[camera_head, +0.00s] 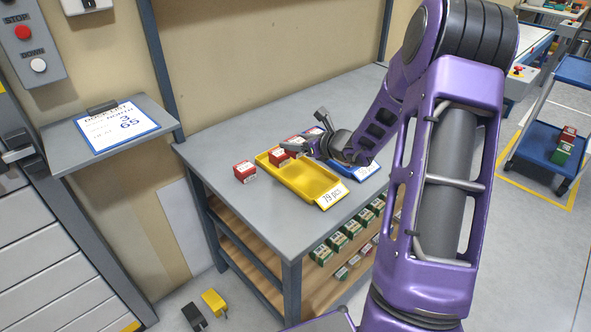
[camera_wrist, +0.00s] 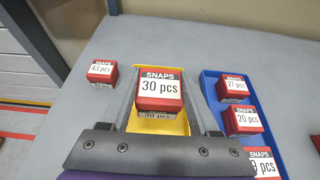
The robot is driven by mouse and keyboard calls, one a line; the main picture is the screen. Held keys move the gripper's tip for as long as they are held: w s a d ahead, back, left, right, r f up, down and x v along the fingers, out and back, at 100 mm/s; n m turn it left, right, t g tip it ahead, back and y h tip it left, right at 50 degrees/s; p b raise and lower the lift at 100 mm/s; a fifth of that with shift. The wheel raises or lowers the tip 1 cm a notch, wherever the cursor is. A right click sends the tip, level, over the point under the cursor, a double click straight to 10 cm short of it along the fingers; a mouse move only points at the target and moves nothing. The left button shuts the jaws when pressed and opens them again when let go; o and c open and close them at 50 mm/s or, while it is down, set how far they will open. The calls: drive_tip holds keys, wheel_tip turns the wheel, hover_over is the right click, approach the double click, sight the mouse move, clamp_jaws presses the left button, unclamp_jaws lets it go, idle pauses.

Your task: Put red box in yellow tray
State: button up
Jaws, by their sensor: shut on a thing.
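A red-and-white box (camera_wrist: 160,88), labelled SNAPS 30 pcs, is between the two fingers of my gripper (camera_wrist: 160,97) in the wrist view. The gripper is shut on it. The yellow tray (camera_wrist: 177,126) is under and around this box in that view. In the head view the yellow tray (camera_head: 312,182) lies on the grey table, and the held red box (camera_head: 279,157) is at its far left end. I cannot tell whether the box touches the tray floor. My gripper and wrist partly hide that end.
Another red box (camera_head: 244,172) stands on the table left of the tray; it is labelled 43 pcs in the wrist view (camera_wrist: 101,72). A blue tray (camera_wrist: 211,92) to the right holds several red boxes. The table's front left (camera_head: 262,215) is clear.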

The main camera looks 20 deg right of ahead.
wheel_tip(320, 180, down, 7)
drive_tip(key=shift+f+b, duration=0.15)
drive_tip(key=shift+b, duration=0.45)
drive_tip(key=shift+f, duration=0.2)
drive_tip(key=o, duration=1.4)
drive_tip(key=shift+o, duration=0.2)
drive_tip(key=shift+r, duration=0.1)
drive_tip(key=shift+r, duration=0.2)
drive_tip(key=p+v, duration=0.1)
drive_tip(key=v, duration=1.1)
drive_tip(key=shift+d+f, duration=0.1)
drive_tip(key=shift+f, duration=0.05)
